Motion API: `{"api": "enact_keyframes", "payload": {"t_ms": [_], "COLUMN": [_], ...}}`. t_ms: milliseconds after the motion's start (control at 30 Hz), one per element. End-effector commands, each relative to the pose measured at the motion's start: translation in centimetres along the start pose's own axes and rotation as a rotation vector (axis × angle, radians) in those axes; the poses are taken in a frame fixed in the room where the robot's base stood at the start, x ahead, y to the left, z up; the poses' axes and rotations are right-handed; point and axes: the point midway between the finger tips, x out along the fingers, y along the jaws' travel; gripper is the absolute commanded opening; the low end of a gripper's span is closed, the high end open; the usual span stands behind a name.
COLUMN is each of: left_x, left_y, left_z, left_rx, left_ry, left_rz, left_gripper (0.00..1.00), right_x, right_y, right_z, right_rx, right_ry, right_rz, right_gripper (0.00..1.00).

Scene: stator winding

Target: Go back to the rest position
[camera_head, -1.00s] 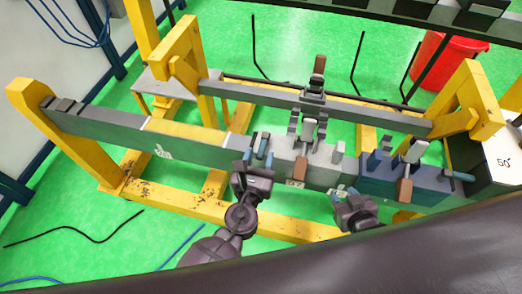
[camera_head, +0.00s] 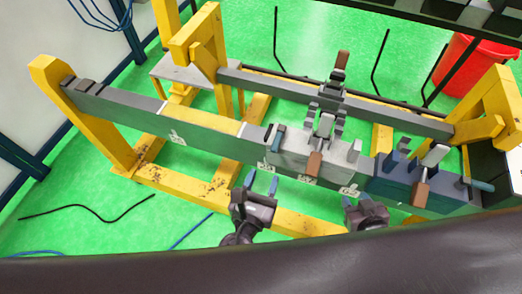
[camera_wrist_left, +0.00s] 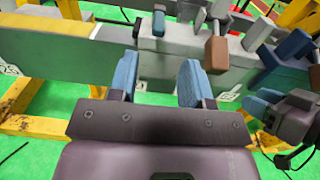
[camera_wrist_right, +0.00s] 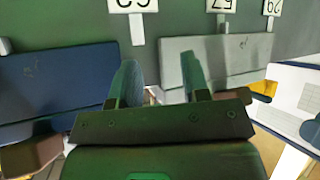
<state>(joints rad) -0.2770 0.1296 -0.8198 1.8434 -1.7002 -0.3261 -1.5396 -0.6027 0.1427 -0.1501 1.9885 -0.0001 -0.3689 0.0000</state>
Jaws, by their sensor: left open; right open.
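My left gripper (camera_head: 261,183) is open and empty in front of the long grey beam (camera_head: 215,138), apart from it in the head view. In the left wrist view, its two blue fingers (camera_wrist_left: 156,80) stand wide apart with nothing between them. My right gripper (camera_head: 366,199) is open, low in front of the blue clamp block (camera_head: 392,178). In the right wrist view, its fingers (camera_wrist_right: 161,80) are apart and empty. Both forearms are largely hidden by the dark band across the bottom of the head view.
A light grey clamp block (camera_head: 290,157) with a brown-ended lever (camera_head: 314,163) sits on the beam. The yellow frame (camera_head: 95,130) surrounds it. A red bucket (camera_head: 478,62) stands at the back right. Black rods lie on the green floor (camera_head: 80,225).

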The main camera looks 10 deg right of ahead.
Motion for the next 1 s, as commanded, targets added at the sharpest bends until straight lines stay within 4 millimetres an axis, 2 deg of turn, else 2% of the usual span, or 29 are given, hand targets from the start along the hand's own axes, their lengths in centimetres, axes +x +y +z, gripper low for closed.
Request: {"api": "enact_keyframes", "payload": {"t_ms": [267, 367, 433, 533, 633, 800, 1000], "left_x": [0.0, 0.0, 0.0, 0.1, 0.3, 0.5, -0.6], "left_y": [0.0, 0.0, 0.0, 0.1, 1.5, 5.1, 9.9], "left_z": [0.0, 0.0, -0.1, -0.4, -0.8, -1.9, -3.6], "left_rx": [-0.014, -0.078, -0.184, -0.443, -0.764, -1.304, -1.894], "left_ry": [0.000, 0.000, 0.007, 0.033, 0.060, 0.077, 0.035], "left_rz": [0.000, 0.001, 0.003, 0.014, 0.057, 0.174, 0.345], "left_gripper": [0.45, 0.45, 0.45, 0.45, 0.45, 0.45, 0.45], "right_x": [0.3, 0.3, 0.2, 0.2, 0.1, -0.2, -0.2], "right_y": [-0.1, -0.1, -0.1, -0.1, 0.0, 0.0, 0.0], "right_z": [-0.8, -0.8, -0.8, -0.7, -0.4, 0.3, 0.5], "right_rx": [-0.001, -0.001, -0.001, 0.000, 0.000, 0.002, 0.002], "right_ry": [0.017, 0.017, 0.016, 0.013, 0.008, -0.006, -0.010], "right_rz": [-0.002, -0.002, -0.002, -0.001, -0.001, 0.001, 0.001], "right_gripper": [0.43, 0.43, 0.43, 0.43, 0.43, 0.43, 0.43]}}
